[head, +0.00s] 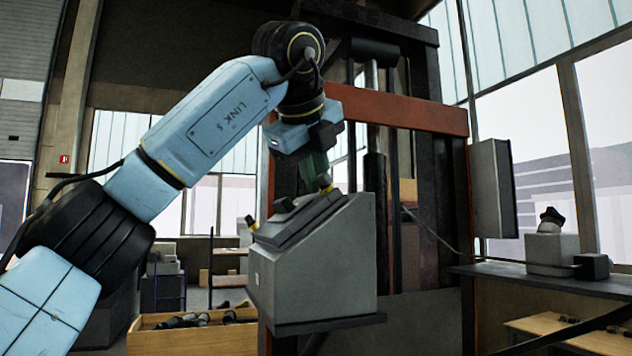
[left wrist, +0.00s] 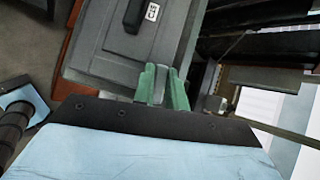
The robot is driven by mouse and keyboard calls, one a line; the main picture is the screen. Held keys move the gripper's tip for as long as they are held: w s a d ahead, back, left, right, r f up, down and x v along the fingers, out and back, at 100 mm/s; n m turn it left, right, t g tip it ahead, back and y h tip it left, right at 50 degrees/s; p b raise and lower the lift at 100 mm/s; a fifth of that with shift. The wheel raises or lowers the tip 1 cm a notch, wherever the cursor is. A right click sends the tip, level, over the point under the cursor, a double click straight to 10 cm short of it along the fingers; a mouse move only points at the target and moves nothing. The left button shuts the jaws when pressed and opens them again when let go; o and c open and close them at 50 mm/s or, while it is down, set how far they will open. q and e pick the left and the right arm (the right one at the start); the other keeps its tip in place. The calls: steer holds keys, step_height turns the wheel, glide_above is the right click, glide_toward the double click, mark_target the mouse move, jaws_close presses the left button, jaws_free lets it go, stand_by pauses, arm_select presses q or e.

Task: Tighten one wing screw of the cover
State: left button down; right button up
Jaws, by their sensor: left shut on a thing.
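The cover (head: 300,216) is a dark sloped lid on top of a grey box (head: 325,262). In the left wrist view the cover (left wrist: 110,45) is a grey panel with a black handle and a white label. One yellow wing screw (head: 326,183) shows at its upper right edge, another wing screw (head: 251,222) at its lower left edge. My left gripper (head: 318,184) comes down from above with green fingers, shut on the upper right wing screw. In the left wrist view the gripper (left wrist: 165,72) is at the cover's edge, and its fingers hide the screw. My right gripper is not in view.
A red-orange frame (head: 400,108) with dark posts stands behind the box. A wooden crate (head: 190,338) with dark parts sits low at left. A shelf (head: 560,278) with a small grey box stands at right. Air left of the cover is clear.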

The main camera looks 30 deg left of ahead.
arm_select(q)
steer(key=shift+f+m+t+b, duration=0.3)
steer(key=shift+m+t, duration=0.1)
steer(key=shift+m, duration=0.4)
steer(key=shift+r+m+h, duration=0.1)
steer(key=shift+m+h, duration=0.2)
steer(key=shift+r, duration=0.15)
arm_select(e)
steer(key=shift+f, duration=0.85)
arm_select(q)
steer(key=shift+m+t+b, duration=0.5)
steer(key=shift+m, duration=0.1)
steer(key=m+h, duration=0.1)
steer(key=m+t+b, duration=0.1)
steer(key=shift+f+m+h, duration=0.2)
steer(key=shift+m+h, duration=0.2)
steer(key=shift+r+m+h, duration=0.15)
steer(key=shift+m+h, duration=0.15)
steer(key=shift+m, duration=0.3)
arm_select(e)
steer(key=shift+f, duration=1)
